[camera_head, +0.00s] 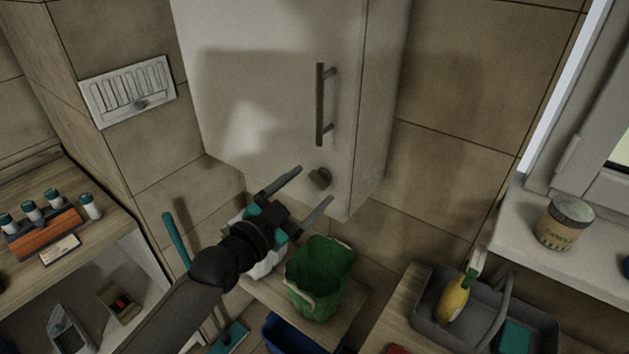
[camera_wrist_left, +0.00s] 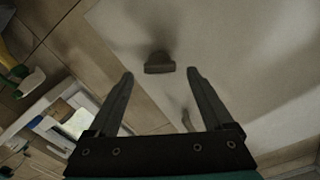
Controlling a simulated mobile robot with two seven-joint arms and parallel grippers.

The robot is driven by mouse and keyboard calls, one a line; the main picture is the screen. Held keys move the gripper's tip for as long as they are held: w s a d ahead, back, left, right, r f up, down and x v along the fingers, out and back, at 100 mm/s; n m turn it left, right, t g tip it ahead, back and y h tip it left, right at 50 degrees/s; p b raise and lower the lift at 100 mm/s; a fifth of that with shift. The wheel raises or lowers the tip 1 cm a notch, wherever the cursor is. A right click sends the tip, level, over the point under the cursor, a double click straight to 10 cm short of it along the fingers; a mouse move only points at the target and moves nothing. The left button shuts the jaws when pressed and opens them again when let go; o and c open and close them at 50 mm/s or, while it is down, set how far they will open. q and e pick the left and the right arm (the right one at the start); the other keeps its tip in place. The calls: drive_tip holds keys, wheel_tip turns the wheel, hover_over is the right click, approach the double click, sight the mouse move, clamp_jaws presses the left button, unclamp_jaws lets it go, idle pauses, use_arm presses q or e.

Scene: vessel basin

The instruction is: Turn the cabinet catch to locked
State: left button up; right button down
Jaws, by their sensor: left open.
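The cabinet catch (camera_head: 320,178) is a small dark knob low on the white cabinet door (camera_head: 275,95), below the long bar handle (camera_head: 320,104). In the left wrist view the catch (camera_wrist_left: 159,63) shows as a dark knob with a flat bar, ahead of the fingers. My left gripper (camera_head: 315,184) is open, with its two fingers apart and pointing toward the door. In the left wrist view the catch lies just beyond the fingertips (camera_wrist_left: 160,73), between their lines. I cannot tell whether they touch it. My right gripper is not in view.
A green bin (camera_head: 320,280) stands on a wooden shelf below the cabinet. A grey caddy (camera_head: 445,312) with a yellow bottle (camera_head: 453,299) is at lower right. A tin (camera_head: 565,224) stands on the window sill. A wall vent (camera_head: 128,92) is left of the cabinet.

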sight(328, 175)
use_arm(q)
drive_tip(key=shift+x, duration=1.3)
clamp_jaws()
drive_tip(key=shift+a+n, duration=0.1)
drive_tip(key=shift+n, duration=1.1)
drive_tip(key=shift+n+p, duration=0.35)
drive_tip(key=shift+n, duration=1.25)
unclamp_jaws()
